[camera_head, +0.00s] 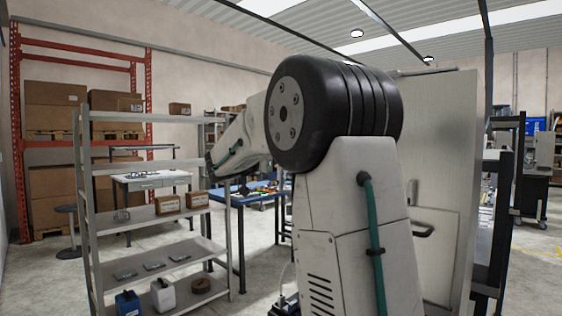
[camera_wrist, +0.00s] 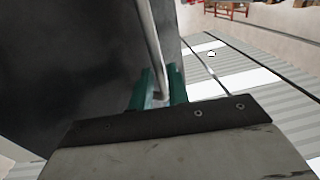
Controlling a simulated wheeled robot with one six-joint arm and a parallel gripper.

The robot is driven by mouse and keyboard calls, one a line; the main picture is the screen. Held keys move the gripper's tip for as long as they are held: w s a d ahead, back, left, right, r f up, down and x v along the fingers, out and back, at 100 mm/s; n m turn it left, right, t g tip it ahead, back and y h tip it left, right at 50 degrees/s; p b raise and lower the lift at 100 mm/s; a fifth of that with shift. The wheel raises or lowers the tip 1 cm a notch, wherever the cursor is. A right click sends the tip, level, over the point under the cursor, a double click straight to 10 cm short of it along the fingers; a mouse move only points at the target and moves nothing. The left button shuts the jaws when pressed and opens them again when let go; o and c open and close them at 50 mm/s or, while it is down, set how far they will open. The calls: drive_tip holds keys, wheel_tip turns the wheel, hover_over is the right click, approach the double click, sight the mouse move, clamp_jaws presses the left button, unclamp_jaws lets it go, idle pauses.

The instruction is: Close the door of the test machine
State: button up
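A tall grey panel (camera_head: 450,130) stands close behind my arm at the right of the head view; it looks like part of the test machine, and my arm covers much of it. A dark bar handle (camera_head: 424,229) shows low on it. In the wrist view, a large dark surface (camera_wrist: 70,60) fills the left side, and a slim metal bar (camera_wrist: 150,40) runs down in front of it. The green fingers of my gripper (camera_wrist: 160,92) sit close together on both sides of the bar and appear shut on it. My gripper is not visible in the head view.
A grey shelf unit (camera_head: 160,222) with small boxes and bottles stands at the left. Behind it are a blue table (camera_head: 262,190), a white desk (camera_head: 150,180) and an orange pallet rack (camera_head: 75,45). Open floor (camera_head: 250,270) lies between the shelf and my arm.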

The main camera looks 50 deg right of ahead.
drive_tip(key=shift+d, duration=1.5)
